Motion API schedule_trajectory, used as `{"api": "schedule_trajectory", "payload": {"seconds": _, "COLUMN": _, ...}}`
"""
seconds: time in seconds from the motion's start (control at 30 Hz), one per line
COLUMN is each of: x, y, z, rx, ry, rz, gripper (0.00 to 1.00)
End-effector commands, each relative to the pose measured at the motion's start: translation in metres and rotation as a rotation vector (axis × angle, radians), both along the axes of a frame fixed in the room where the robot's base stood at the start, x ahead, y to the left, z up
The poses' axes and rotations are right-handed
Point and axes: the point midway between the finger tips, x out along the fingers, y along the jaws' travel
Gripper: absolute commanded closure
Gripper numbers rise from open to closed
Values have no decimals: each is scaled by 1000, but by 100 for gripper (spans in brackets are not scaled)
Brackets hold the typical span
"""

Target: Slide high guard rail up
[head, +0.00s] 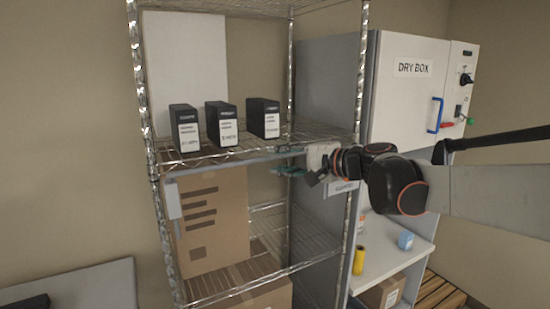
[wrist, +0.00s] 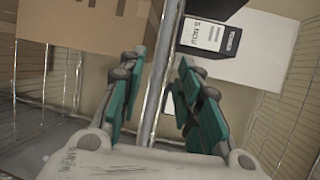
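The high guard rail (head: 225,161) is a thin grey bar across the shelf front, just below the level of the black containers. In the wrist view, the rail (wrist: 158,75) runs lengthwise between my two teal fingers. My gripper (head: 285,160) is at the rail's right part, by the right side of the rack. In the wrist view my gripper (wrist: 162,85) is open, with one finger on each side of the rail and visible gaps. Whether either finger touches it I cannot tell.
Black labelled containers (head: 221,124) stand on the shelf above the rail. A cardboard box (head: 212,225) stands below, behind it. The wire rack's right front post (head: 358,140) is close to my wrist. A dry box (head: 415,90) stands at the right.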

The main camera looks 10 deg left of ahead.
Motion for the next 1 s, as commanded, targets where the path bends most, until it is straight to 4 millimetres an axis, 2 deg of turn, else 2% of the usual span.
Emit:
{"api": "schedule_trajectory", "payload": {"seconds": 0.1, "x": 12, "y": 20, "z": -4, "rx": -1, "ry": 0, "rz": 3, "gripper": 69}}
{"api": "schedule_trajectory", "payload": {"seconds": 0.3, "x": 27, "y": 43, "z": -9, "rx": -2, "ry": -1, "rz": 1, "gripper": 69}}
{"api": "schedule_trajectory", "payload": {"seconds": 0.5, "x": 33, "y": 52, "z": -12, "rx": -1, "ry": 0, "rz": 0, "gripper": 69}}
{"api": "schedule_trajectory", "payload": {"seconds": 0.77, "x": 34, "y": 53, "z": -12, "rx": -1, "ry": 0, "rz": 0, "gripper": 69}}
{"api": "schedule_trajectory", "payload": {"seconds": 0.83, "x": 34, "y": 53, "z": -12, "rx": -1, "ry": 0, "rz": 0, "gripper": 80}}
{"api": "schedule_trajectory", "payload": {"seconds": 0.9, "x": 34, "y": 53, "z": -12, "rx": -1, "ry": 0, "rz": 0, "gripper": 96}}
{"api": "schedule_trajectory", "payload": {"seconds": 0.93, "x": 34, "y": 53, "z": -12, "rx": -1, "ry": 0, "rz": 0, "gripper": 100}}
{"api": "schedule_trajectory", "payload": {"seconds": 1.0, "x": 34, "y": 53, "z": -12, "rx": -1, "ry": 0, "rz": 0, "gripper": 100}}
